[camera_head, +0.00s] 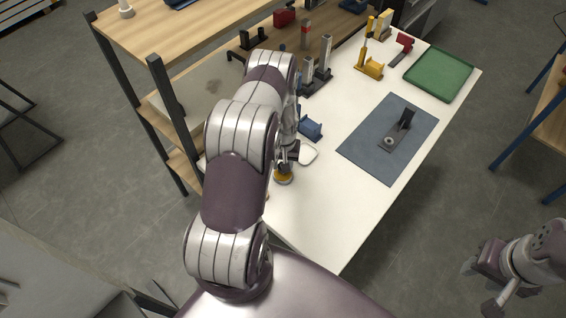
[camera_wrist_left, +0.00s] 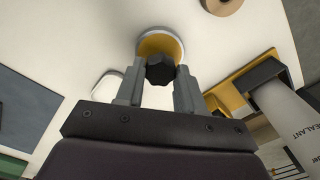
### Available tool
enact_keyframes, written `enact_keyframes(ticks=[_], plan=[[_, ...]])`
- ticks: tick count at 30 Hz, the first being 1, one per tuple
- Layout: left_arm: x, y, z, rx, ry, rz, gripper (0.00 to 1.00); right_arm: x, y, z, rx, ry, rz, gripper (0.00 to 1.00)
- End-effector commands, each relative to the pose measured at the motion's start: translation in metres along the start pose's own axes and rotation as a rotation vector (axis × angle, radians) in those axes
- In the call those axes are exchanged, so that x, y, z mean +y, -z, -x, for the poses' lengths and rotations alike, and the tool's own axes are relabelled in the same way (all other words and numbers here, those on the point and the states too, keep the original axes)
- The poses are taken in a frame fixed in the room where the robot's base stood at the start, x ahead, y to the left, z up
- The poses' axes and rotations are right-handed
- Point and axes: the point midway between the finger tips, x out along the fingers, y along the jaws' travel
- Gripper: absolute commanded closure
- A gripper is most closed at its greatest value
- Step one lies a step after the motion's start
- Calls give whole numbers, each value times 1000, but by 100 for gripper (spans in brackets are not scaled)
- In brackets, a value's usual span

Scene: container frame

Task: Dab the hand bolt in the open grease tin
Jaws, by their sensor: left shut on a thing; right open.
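In the left wrist view my left gripper (camera_wrist_left: 158,82) is shut on the hand bolt (camera_wrist_left: 160,69), holding it by its black lobed knob. The knob hides the bolt's shank. The open grease tin (camera_wrist_left: 181,42), round with a pale rim and yellow grease inside, lies just beyond the knob and partly behind it. I cannot tell whether the bolt touches the grease. In the head view the tin (camera_head: 283,179) is at the table's left edge, and my arm covers most of the left gripper. My right gripper (camera_head: 489,274) is open and empty, off the table at lower right.
A white rounded piece (camera_head: 308,154) lies close to the tin. A blue-grey mat (camera_head: 372,160) carries a dark bracket on a plate (camera_head: 398,135). A green tray (camera_head: 440,74), a yellow holder (camera_head: 370,66) and a blue holder (camera_head: 311,128) stand farther back. The near table is clear.

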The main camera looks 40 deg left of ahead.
Motion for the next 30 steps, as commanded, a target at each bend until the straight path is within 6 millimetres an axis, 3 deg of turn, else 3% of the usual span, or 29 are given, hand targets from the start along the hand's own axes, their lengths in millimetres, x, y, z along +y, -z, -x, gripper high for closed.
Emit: enact_keyframes(ticks=[16,30], plan=[[0,-2,1,-3,0,0,87,0,0,2,0,0,0,57],[-1,-1,51,-1,0,0,87,0,4,37,0,0,0,57]])
